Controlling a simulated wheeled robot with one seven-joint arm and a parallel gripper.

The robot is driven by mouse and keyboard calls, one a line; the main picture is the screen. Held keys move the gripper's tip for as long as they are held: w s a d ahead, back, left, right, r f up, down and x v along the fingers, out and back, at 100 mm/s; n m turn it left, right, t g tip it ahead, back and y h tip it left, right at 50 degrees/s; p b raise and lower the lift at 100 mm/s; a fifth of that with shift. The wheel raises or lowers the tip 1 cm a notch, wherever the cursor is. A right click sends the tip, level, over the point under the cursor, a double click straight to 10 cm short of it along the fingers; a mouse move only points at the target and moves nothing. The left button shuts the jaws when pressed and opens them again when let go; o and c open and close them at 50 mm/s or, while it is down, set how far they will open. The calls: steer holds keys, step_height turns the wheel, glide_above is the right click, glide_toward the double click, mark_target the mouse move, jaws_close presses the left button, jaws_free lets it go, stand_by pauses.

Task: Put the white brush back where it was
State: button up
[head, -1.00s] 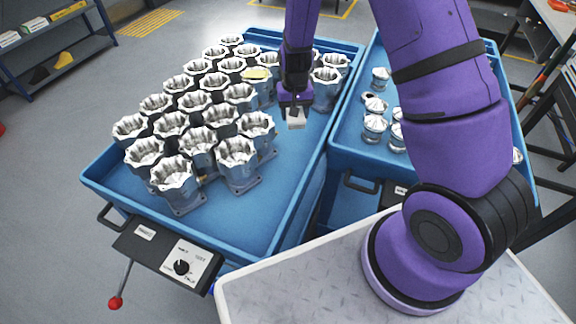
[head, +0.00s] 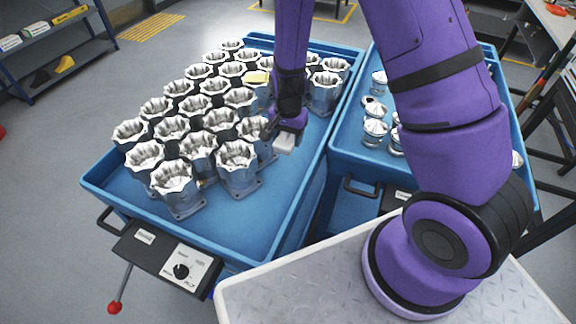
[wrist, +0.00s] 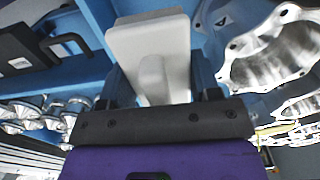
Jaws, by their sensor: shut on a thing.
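The white brush is in my gripper; its pale block (head: 285,143) shows below the jaws in the head view. In the wrist view the white brush (wrist: 150,50) fills the space between the two fingers. My gripper (head: 284,130) is shut on it, above the left blue tray and just right of the housings. It also shows in the wrist view (wrist: 160,85). A housing with a scalloped rim (wrist: 270,50) is close on the right in the wrist view. The brush's underside is hidden in both views.
The left blue tray (head: 262,225) holds several grey machined housings (head: 237,160) in rows; its right strip and front are bare. A yellow thing (head: 256,77) lies on one housing. The right blue tray (head: 350,150) holds several small shiny parts (head: 374,130).

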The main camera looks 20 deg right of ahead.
mark_target(288, 170)
step_height(288, 170, down, 13)
steer(key=shift+r, duration=0.15)
stand_by(0.4)
steer(key=o, duration=0.9)
